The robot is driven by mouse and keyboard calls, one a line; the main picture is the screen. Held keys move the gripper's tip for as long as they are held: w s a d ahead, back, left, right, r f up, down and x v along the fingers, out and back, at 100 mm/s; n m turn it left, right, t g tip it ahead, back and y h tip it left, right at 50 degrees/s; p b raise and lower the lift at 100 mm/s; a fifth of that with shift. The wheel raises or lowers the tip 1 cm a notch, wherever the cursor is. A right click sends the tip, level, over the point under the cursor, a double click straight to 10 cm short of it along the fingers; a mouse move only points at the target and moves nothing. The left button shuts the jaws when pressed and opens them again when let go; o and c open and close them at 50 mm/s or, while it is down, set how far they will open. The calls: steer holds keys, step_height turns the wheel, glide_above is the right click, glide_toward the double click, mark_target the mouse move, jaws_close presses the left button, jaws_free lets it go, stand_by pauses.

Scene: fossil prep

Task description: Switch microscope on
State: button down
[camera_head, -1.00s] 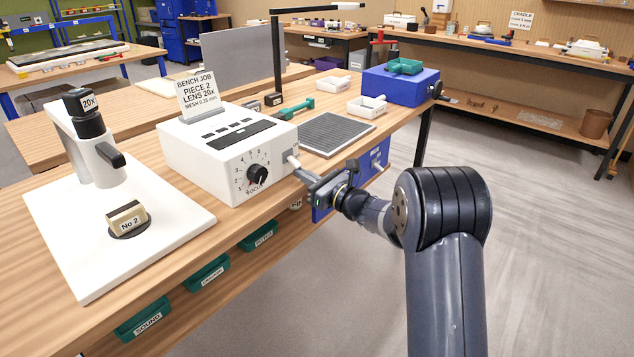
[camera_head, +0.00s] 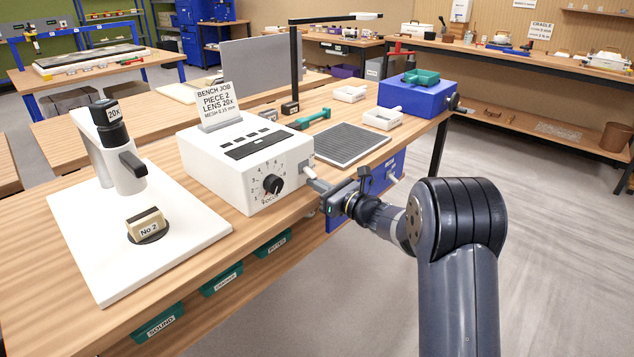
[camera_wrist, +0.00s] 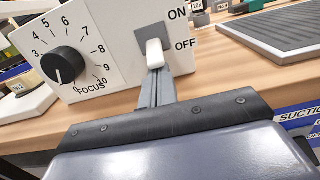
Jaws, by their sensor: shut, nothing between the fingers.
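The microscope stand (camera_head: 120,165) is white, with a black 20x lens, at the left of the bench. A specimen marked No 2 (camera_head: 147,226) sits on its base. The white control box (camera_head: 225,165) stands to its right, with a black focus knob (camera_head: 272,184); the knob also shows in the wrist view (camera_wrist: 63,65). The white switch lever (camera_wrist: 155,54) sits on a grey plate between ON above and OFF below, and tilts down towards OFF. My gripper (camera_wrist: 156,76) is shut and empty, its tips just below the lever; I cannot tell whether they touch.
A card (camera_head: 217,103) on the box reads piece 2, lens 20x. A dark mesh mat (camera_head: 345,145), white trays (camera_head: 383,118) and a blue box (camera_head: 418,98) lie farther along the bench. Green drawers (camera_head: 221,280) hang under its front edge. The floor at right is clear.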

mark_target(314, 175)
steer(key=shift+r+p, duration=0.2)
steer(key=shift+p, duration=0.15)
steer(key=p, duration=0.2)
steer(key=r+g+h+p, duration=0.1)
steer(key=p, duration=0.1)
steer(key=shift+s+d+r, duration=0.15)
steer(key=shift+d+r, duration=0.05)
steer(key=shift+r, duration=0.05)
steer(key=r+g+h+p, duration=0.1)
steer(key=h+p, duration=0.1)
steer(key=p, duration=0.4)
steer(key=shift+s+d+r+g+p, duration=0.1)
steer(key=shift+d+r+g+p, duration=0.05)
steer(key=shift+g+p, duration=0.15)
steer(key=g+h+p, duration=0.1)
steer(key=h+p, duration=0.1)
steer(key=p, duration=0.3)
steer(key=shift+r+p, duration=0.35)
steer(key=shift+r, duration=0.05)
steer(key=shift+f+b, duration=0.45)
steer(key=shift+r, duration=0.1)
steer(key=shift+r+p, duration=0.6)
steer(key=shift+r, duration=0.15)
